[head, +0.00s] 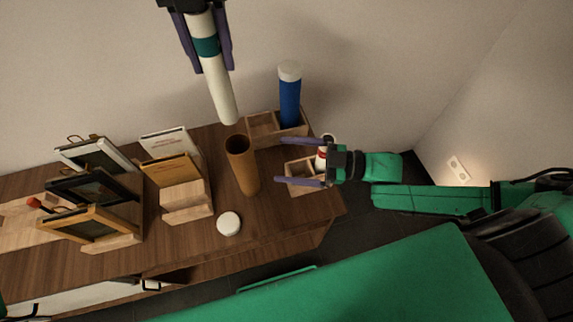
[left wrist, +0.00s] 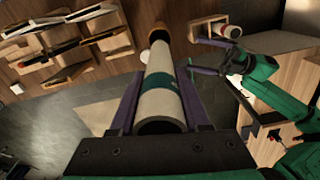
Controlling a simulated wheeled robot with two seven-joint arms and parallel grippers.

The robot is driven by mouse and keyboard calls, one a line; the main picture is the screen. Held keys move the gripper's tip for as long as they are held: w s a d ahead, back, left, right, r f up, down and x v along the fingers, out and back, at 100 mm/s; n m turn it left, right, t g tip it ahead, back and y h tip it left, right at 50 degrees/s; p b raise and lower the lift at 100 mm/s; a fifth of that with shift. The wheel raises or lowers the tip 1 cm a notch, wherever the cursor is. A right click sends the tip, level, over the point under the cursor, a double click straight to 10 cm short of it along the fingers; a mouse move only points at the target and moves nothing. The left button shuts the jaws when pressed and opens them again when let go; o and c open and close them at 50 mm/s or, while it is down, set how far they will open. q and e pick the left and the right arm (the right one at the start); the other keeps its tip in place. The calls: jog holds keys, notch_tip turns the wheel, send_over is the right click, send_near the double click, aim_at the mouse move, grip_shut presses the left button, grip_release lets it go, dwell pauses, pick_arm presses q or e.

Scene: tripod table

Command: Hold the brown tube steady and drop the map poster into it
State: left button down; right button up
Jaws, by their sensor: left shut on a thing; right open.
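The brown tube (head: 246,176) stands upright and open-topped on the wooden table; its mouth also shows in the left wrist view (left wrist: 159,36). The map poster (head: 221,98) is a pale roll with a teal band. My left gripper (head: 213,70) is shut on it and holds it up, with its lower end above and slightly left of the tube's mouth in the head view. Whether the end lines up with the mouth I cannot tell. My right gripper (head: 279,161) is open and empty to the right of the tube, its fingers pointing at it, apart from it.
Wooden boxes (head: 262,130) stand behind and right of the tube, one with a blue tube (head: 290,98). A white round lid (head: 229,223) lies in front. Card holders (head: 187,203) and picture frames (head: 88,222) fill the left.

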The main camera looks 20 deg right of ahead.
aim_at(230, 150)
pick_arm(q)
jog(key=shift+w, duration=0.1)
pick_arm(e)
jog(key=w+a+f+m+t, duration=0.1)
jog(key=w+a, duration=0.1)
jog(key=a, duration=0.1)
jog(key=w+a+f+m+t+h, duration=0.1)
jog(key=w+a+m, duration=0.1)
jog(key=w+a, duration=0.1)
jog(key=w+a+f+m+t, duration=0.1)
jog(key=w+a+m, duration=0.1)
jog(key=a, duration=0.2)
jog(key=shift+w+a+f+t+h, duration=0.1)
jog(key=shift+w+a+t+h, duration=0.05)
jog(key=shift+a+t+h, duration=0.2)
jog(key=c, duration=1.3)
pick_arm(q)
jog(key=shift+f, duration=6.5)
pick_arm(e)
jog(key=shift+c, duration=0.2)
